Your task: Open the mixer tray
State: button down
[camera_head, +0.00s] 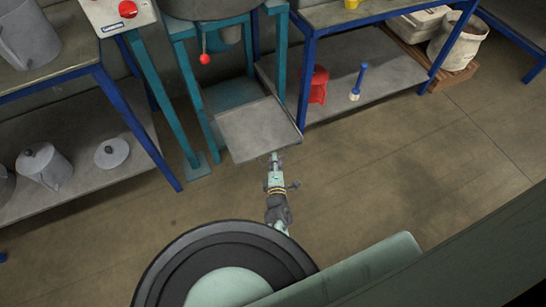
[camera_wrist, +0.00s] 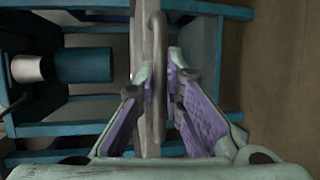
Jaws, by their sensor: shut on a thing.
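The mixer tray (camera_head: 257,128) is a flat grey square pan that juts out from the lower part of the teal mixer frame (camera_head: 183,95), above the floor. My gripper (camera_head: 276,160) is at the tray's front edge. In the wrist view, the tray shows edge-on as a grey vertical strip (camera_wrist: 137,50), with a rounded grey handle bar (camera_wrist: 158,40) beside it. My gripper (camera_wrist: 161,76) has its two fingers on either side of the handle and is shut on it. The exact finger contact is partly hidden by the handle.
A red-knobbed lever (camera_head: 205,59) hangs from the mixer. Blue-legged shelves stand on both sides; the left one (camera_head: 75,165) holds grey pots, and the right one (camera_head: 385,75) holds a red jug (camera_head: 318,86) and a brush (camera_head: 358,82). The brown floor (camera_head: 400,170) on the right is clear.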

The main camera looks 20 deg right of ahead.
jog(key=shift+s, duration=1.8)
jog(key=c, duration=1.7)
grip_release()
